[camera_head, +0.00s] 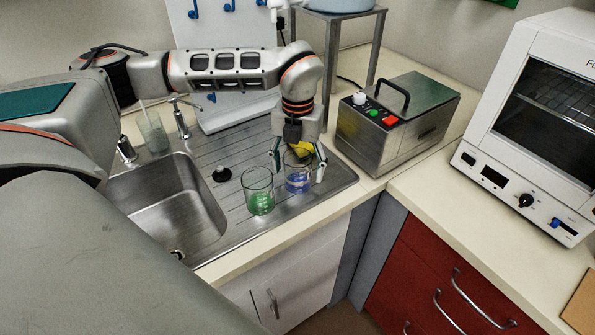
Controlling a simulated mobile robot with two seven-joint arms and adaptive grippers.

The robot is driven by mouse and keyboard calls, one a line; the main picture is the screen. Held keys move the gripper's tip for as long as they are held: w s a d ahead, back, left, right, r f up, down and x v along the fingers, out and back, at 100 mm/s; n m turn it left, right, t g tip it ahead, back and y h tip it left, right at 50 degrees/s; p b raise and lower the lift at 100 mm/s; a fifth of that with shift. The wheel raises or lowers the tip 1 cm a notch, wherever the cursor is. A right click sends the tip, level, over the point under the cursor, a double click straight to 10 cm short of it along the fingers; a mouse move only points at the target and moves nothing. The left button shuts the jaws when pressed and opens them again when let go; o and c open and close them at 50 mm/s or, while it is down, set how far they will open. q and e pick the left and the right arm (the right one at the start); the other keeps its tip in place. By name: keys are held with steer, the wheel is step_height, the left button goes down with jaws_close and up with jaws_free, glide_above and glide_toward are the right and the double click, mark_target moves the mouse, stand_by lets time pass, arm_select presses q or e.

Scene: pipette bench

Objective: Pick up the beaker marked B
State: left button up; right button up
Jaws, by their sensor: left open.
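Two clear glass beakers stand upright on the steel draining board. The beaker with green marking or contents (258,196) is nearer the sink and the front. The beaker with blue marking or contents (297,184) is just to its right and further back. I cannot read a letter on either, so I cannot tell which is B. My left gripper (298,170) points down over the blue beaker, open, with one finger on each side of it. I cannot tell whether the fingers touch the glass. My right gripper does not show.
A sink (172,205) with a tap (180,120) lies left of the beakers. A small black item (222,174) sits behind the green beaker. Another glass vessel (153,135) stands behind the sink. A metal bath unit (398,125) stands close on the right, with a white oven (535,125) beyond.

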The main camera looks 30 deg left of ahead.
arm_select(q)
steer(key=shift+f, duration=0.3)
steer(key=c, duration=1.3)
steer(key=shift+o, duration=0.4)
steer(key=shift+r, duration=0.15)
